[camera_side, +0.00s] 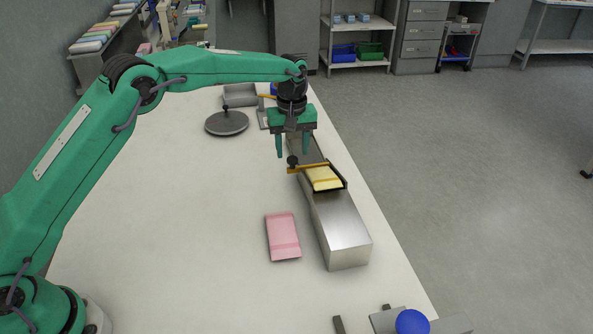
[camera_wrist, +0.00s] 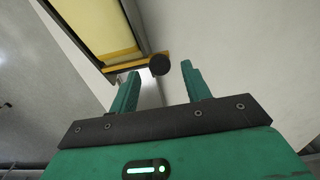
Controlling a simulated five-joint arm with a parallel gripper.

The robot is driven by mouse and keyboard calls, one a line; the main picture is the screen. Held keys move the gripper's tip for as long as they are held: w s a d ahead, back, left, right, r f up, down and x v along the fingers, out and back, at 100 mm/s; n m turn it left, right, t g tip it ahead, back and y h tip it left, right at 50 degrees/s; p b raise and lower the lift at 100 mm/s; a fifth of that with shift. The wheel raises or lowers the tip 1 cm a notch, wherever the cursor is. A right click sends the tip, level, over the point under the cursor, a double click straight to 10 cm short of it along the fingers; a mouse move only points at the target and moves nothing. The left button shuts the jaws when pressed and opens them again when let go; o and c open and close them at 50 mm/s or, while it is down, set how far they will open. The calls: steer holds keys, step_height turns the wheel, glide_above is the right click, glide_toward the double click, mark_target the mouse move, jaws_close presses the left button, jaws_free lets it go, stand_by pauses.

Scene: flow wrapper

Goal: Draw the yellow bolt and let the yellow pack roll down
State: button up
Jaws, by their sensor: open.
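The yellow pack (camera_side: 323,178) lies in a sloping metal chute (camera_side: 342,232), just behind the yellow bolt (camera_side: 308,168) that crosses the chute. The bolt has a dark round knob (camera_side: 292,161) at its left end. My gripper (camera_side: 292,150) hangs above the knob end of the bolt with its fingers pointing down. It is open and holds nothing. In the wrist view the knob (camera_wrist: 160,64) shows between and beyond the open fingertips (camera_wrist: 163,75), with the bolt (camera_wrist: 125,63) and the yellow pack (camera_wrist: 100,25) to its upper left. Whether a finger touches the knob cannot be told.
A pink pack (camera_side: 283,236) lies flat on the white table (camera_side: 180,230) left of the chute. A grey round plate (camera_side: 227,122) and a grey tray (camera_side: 239,95) stand farther back. A blue dome (camera_side: 412,321) is at the front edge. The table's left middle is clear.

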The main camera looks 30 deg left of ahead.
steer(key=shift+f, duration=1)
jaws_close()
steer(key=s+a, duration=0.6)
steer(key=shift+s+a, duration=0.15)
steer(key=shift+a, duration=0.15)
steer(key=shift+r, duration=0.15)
jaws_free()
steer(key=shift+d, duration=0.1)
